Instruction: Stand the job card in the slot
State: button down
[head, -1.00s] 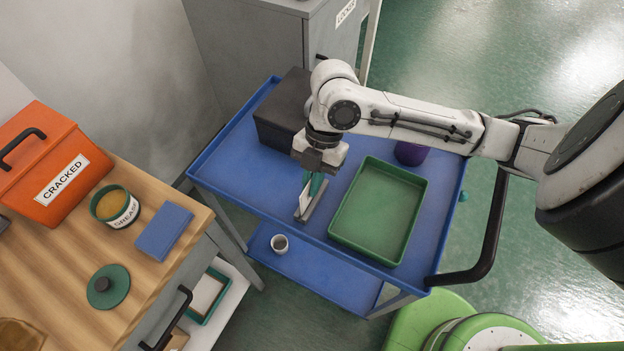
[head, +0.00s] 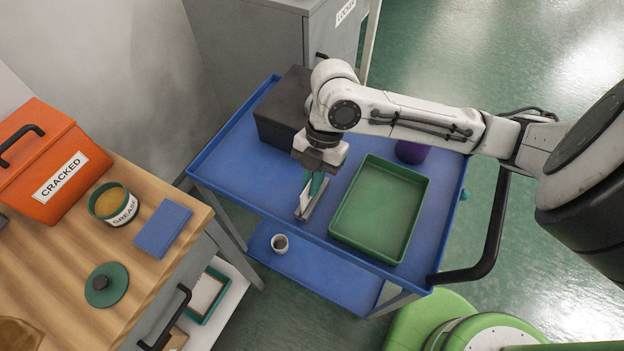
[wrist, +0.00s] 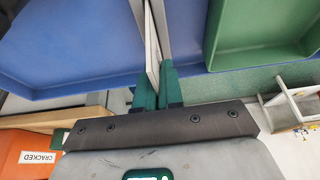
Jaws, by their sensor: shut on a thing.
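The white job card (head: 305,197) is upright between the green fingers of my gripper (head: 315,184), over the front-left part of the blue cart top. My gripper is shut on it; the wrist view also shows the card (wrist: 151,45) edge-on, rising from between the fingertips (wrist: 157,88). A narrow grey slot holder (head: 317,199) lies on the cart top right beside the card. The card's lower edge is at or very near the holder; I cannot tell whether it is inside the slot.
A green tray (head: 380,212) stands close to the right of the holder on the blue cart (head: 232,172). A black box (head: 283,108) and a purple item (head: 411,152) are farther back. A wooden bench (head: 150,262) is at left.

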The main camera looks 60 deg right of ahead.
jog(key=shift+a+f, duration=0.25)
jog(key=shift+f, duration=0.1)
jog(key=c, duration=0.7)
grip_release()
jog(key=shift+f, duration=0.15)
jog(key=shift+p+v, duration=0.8)
jog(key=shift+v, duration=0.45)
jog(key=r+p, duration=0.2)
jog(key=r, duration=0.1)
jog(key=r+p, duration=0.2)
jog(key=r, duration=0.1)
jog(key=shift+w+a+r+p, duration=0.1)
jog(key=shift+a+r+p, duration=0.1)
jog(key=shift+p, duration=0.1)
